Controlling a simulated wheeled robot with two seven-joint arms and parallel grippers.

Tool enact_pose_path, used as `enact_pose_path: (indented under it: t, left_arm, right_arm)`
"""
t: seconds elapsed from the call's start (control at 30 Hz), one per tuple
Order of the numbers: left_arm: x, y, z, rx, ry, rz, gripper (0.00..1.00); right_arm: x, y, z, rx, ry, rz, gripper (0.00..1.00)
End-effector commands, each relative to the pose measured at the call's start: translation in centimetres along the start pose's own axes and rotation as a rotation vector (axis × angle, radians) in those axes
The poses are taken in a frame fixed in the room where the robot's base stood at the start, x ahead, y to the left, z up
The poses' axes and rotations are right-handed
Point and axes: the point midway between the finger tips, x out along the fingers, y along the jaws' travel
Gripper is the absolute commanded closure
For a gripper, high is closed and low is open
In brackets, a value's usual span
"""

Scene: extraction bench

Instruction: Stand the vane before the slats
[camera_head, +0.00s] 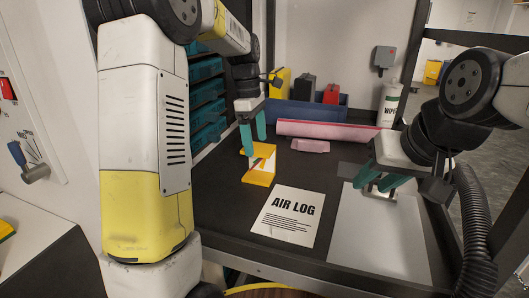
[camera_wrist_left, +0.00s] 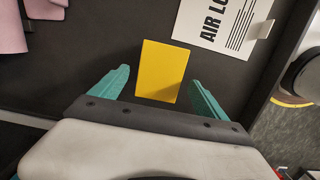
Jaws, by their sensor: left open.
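The yellow vane (camera_head: 259,170) stands on the dark bench with a flat foot and an upright part. The teal slats (camera_head: 207,97) are stacked at the back left, partly hidden by my left arm. My left gripper (camera_head: 253,143) is open, pointing down just above the vane. In the left wrist view, the vane's yellow top (camera_wrist_left: 162,70) shows between the open fingers (camera_wrist_left: 159,77), with gaps on both sides. My right gripper (camera_head: 379,182) hangs over the grey panel at right with its fingers apart. A small pale item shows between or behind them; I cannot tell which.
An AIR LOG sheet (camera_head: 286,215) lies in front of the vane. A pink roll (camera_head: 330,132) and a small pink block (camera_head: 310,146) lie behind it. A blue bin (camera_head: 290,113) and a wipes bottle (camera_head: 389,104) stand at the back. A grey panel (camera_head: 375,235) covers the front right.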

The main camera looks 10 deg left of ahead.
Motion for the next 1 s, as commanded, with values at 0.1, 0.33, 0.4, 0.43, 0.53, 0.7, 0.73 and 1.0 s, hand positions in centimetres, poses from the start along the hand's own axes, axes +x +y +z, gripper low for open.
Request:
enact_pose_path:
  t: [0.1,0.33,0.4,0.43,0.53,0.7,0.73,1.0]
  left_arm:
    - [-1.3,0.1,0.0,0.0,0.0,0.002,0.15]
    - [-3.9,-2.5,0.2,0.134,-0.001,0.058,0.15]
    - [-5.1,-4.6,0.5,0.252,0.006,0.108,0.15]
    - [-5.6,-5.7,0.6,0.312,0.012,0.132,0.15]
    - [-6.9,-9.7,1.1,0.529,0.049,0.215,0.15]
    - [-7.4,-16.3,2.1,0.894,0.161,0.34,0.15]
    - [-7.3,-17.3,2.2,0.955,0.187,0.359,0.15]
    - [-5.1,-23.6,3.3,1.345,0.39,0.441,0.15]
  right_arm:
    - [0.0,0.0,0.0,0.0,0.0,0.0,0.64]
    - [0.0,0.0,0.0,0.0,0.0,0.0,0.64]
    - [0.0,0.0,0.0,0.0,0.0,0.0,0.64]
    - [0.0,0.0,0.0,0.0,0.0,0.0,0.64]
    - [0.0,0.0,0.0,0.0,0.0,0.0,0.64]
    - [0.0,0.0,0.0,0.0,0.0,0.0,0.64]
    - [0.0,0.0,0.0,0.0,0.0,0.0,0.64]
    - [0.0,0.0,0.0,0.0,0.0,0.0,0.64]
